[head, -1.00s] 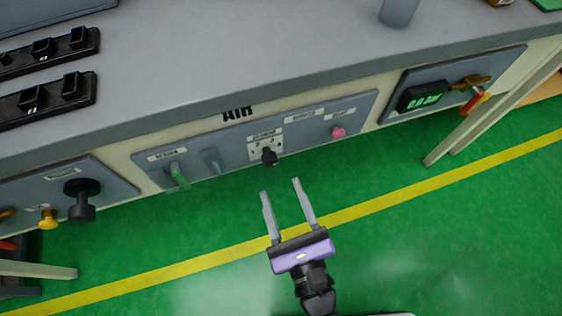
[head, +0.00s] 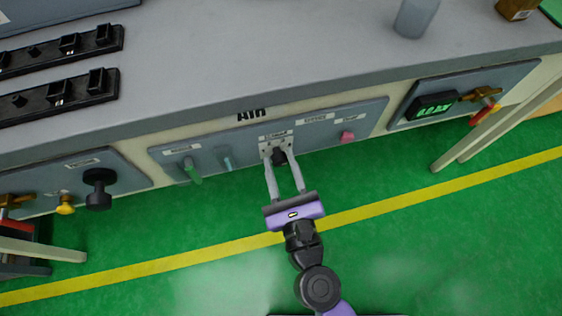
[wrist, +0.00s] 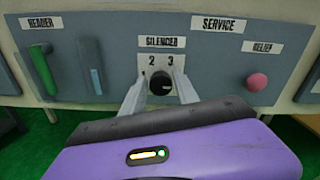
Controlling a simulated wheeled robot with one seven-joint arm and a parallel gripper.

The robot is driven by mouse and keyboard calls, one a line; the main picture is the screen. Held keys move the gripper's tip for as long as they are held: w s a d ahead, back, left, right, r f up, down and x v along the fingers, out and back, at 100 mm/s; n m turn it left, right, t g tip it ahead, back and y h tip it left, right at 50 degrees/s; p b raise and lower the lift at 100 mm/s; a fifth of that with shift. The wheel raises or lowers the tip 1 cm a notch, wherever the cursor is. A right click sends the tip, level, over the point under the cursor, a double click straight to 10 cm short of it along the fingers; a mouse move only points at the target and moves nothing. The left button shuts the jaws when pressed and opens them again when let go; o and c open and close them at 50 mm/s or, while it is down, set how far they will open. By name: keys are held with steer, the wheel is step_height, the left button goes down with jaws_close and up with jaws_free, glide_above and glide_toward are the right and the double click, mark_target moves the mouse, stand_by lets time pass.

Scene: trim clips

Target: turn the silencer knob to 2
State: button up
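The silencer knob (wrist: 160,83) is small and black, under the SILENCER label (wrist: 161,41) in the wrist view. The digits 2 and 3 show on the plate above it, 2 at upper left and 3 at upper right. The lower part of its plate is hidden by my gripper, and I cannot tell for certain where the knob points. The knob also shows in the head view (head: 279,158). My gripper (head: 279,154) is open, with one finger on each side of the knob and small gaps visible between fingers and knob.
On the same panel are a green lever (wrist: 43,73) and a blue lever (wrist: 96,81) to the left, and a pink relief knob (wrist: 257,82) to the right. A black knob (head: 98,188) and a gauge box (head: 432,105) flank the panel. The green floor in front is clear.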

jaws_close()
steer(key=shift+n, duration=0.4)
steer(key=n+p, duration=0.2)
steer(key=n, duration=0.2)
steer(key=shift+n, duration=0.4)
steer(key=n+p, duration=0.2)
steer(key=n, duration=0.3)
steer(key=shift+a, duration=0.15)
steer(key=n+p, duration=0.1)
steer(key=n, duration=0.3)
steer(key=shift+f, duration=0.15)
steer(key=n+p, duration=0.2)
steer(key=n, duration=0.1)
steer(key=shift+n, duration=0.3)
steer(key=n+p, duration=0.1)
steer(key=n, duration=0.4)
steer(key=shift+f+n+p, duration=0.2)
steer(key=shift+n+p, duration=0.1)
steer(key=shift+p, duration=0.05)
